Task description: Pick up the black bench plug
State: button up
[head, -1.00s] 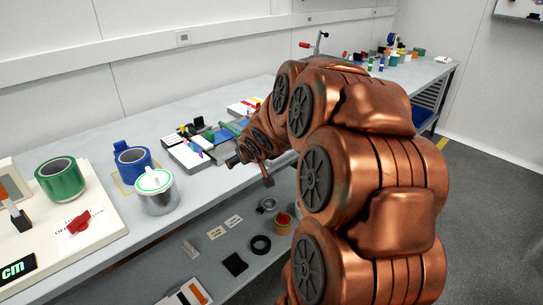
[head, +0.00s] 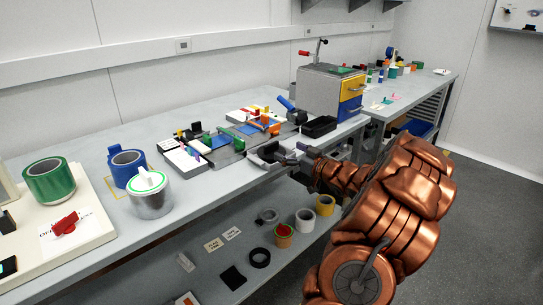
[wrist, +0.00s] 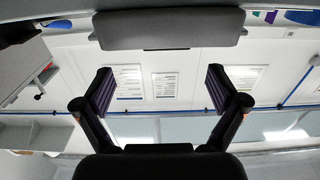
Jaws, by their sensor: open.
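I cannot make out for certain which item is the black bench plug. A small black block (head: 195,127) stands among the small parts at the middle of the bench, in the head view. My gripper (head: 268,153) is at the bench's front edge, to the right of that block and apart from it. In the wrist view my gripper (wrist: 160,78) has its two dark fingers spread wide, with nothing between them. That view shows wall and posted sheets, and no plug.
A black tray (head: 319,126) sits before a grey drawer cabinet (head: 328,92) at the right. The lower shelf (head: 195,240) holds several rolls and cards.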

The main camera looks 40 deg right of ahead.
aim_at(273, 146)
jog(key=shift+w, duration=1.2)
jog(key=w, duration=0.1)
jog(key=w+a, duration=0.1)
jog(key=w, duration=0.1)
jog(key=shift+f, duration=0.2)
jog(key=shift+w+d, duration=0.15)
jog(key=shift+w, duration=0.9)
jog(key=shift+c, duration=0.4)
jog(key=c, duration=1)
jog(key=shift+r, duration=0.1)
jog(key=shift+c, duration=0.2)
